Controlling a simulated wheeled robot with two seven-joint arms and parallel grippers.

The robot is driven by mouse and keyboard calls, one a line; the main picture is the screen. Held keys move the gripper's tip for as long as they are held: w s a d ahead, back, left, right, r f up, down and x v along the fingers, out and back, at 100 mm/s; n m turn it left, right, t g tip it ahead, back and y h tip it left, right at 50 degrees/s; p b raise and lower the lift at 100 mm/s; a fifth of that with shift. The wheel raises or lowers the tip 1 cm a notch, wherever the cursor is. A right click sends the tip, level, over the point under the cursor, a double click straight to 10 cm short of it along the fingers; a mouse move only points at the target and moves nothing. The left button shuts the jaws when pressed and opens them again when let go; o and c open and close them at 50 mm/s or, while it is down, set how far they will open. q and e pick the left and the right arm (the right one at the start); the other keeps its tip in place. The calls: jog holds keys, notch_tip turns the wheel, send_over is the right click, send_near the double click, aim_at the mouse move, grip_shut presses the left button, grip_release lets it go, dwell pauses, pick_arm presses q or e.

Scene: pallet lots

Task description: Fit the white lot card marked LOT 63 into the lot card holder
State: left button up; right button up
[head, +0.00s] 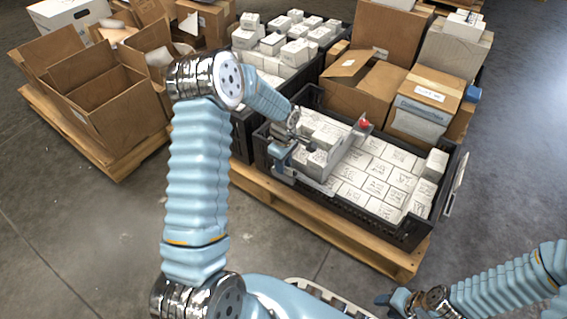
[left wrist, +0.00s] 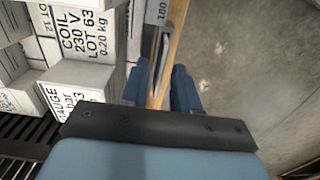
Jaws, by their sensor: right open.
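My left gripper (head: 283,163) is at the near left wall of the black crate (head: 345,205). In the left wrist view its two blue fingers (left wrist: 162,88) stand apart, with the wooden pallet edge showing between them. A thin grey strip (left wrist: 160,58) lies just beyond the fingertips; I cannot tell what it is. I cannot make out the white LOT 63 card. A pale plate (head: 456,183) on the crate's right end may be the lot card holder. My right gripper (head: 398,301) is open at the lower right, clear of the pallet.
White boxes (head: 380,177) fill the crate; a box marked COIL, LOT 63 (left wrist: 86,36) shows in the wrist view. A red-topped thing (head: 364,124) stands at its far side. Cardboard boxes (head: 365,85) and another crate stand behind. Floor in front is clear.

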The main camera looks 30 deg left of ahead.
pick_arm(q)
jog(key=shift+r, duration=0.1)
jog(key=shift+r, duration=0.25)
notch_tip(320, 180, up, 12)
jog(key=p, duration=0.3)
jog(key=s+d+f+m+h, duration=0.2)
jog(key=s+d+f+m, duration=0.2)
jog(key=d+f, duration=0.35)
jog(key=s+d+f+m+h, duration=0.1)
jog(key=s+d+f+m, duration=0.4)
jog(key=f, duration=0.3)
jog(key=s+d+f+m, duration=0.2)
jog(key=s+d+m, duration=0.1)
jog(key=s, duration=0.3)
jog(key=s+d+f+m+h, duration=0.1)
jog(key=s+d+f+m, duration=0.2)
jog(key=s, duration=0.3)
jog(key=shift+s+d+f+t, duration=0.25)
jog(key=shift+d+t, duration=0.15)
jog(key=shift+d, duration=0.4)
jog(key=shift+r, duration=0.15)
notch_tip(320, 180, up, 11)
jog(key=p, duration=1.1)
jog(key=shift+s+d+r, duration=0.15)
jog(key=shift+d+r, duration=0.05)
jog(key=shift+d, duration=0.1)
